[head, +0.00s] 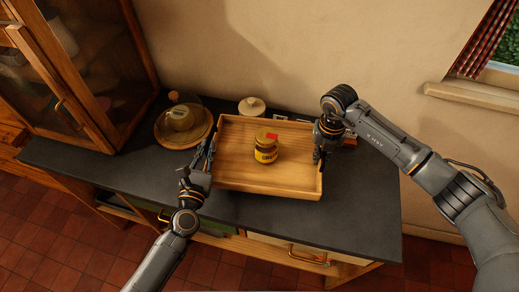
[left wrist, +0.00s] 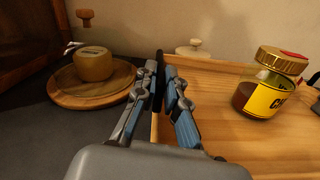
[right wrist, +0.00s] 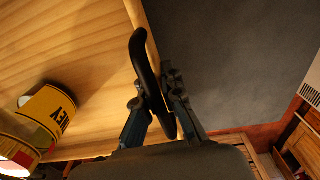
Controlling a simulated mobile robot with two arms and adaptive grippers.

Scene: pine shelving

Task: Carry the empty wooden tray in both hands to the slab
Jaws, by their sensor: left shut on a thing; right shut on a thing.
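The wooden tray (head: 240,183) is at the dark slab countertop (head: 345,225); I cannot tell whether it rests on it or hangs just above. It is not empty: a jar with a yellow label and gold lid (head: 265,148) stands upright inside. The jar also shows in the left wrist view (left wrist: 268,90) and the right wrist view (right wrist: 45,112). My left gripper (head: 209,150) is shut on the tray's left side. My right gripper (head: 322,148) is shut on the right side, at a dark handle (right wrist: 150,85). The fingers partly hide both grips.
A glass-fronted cabinet (head: 75,70) rises at the left.

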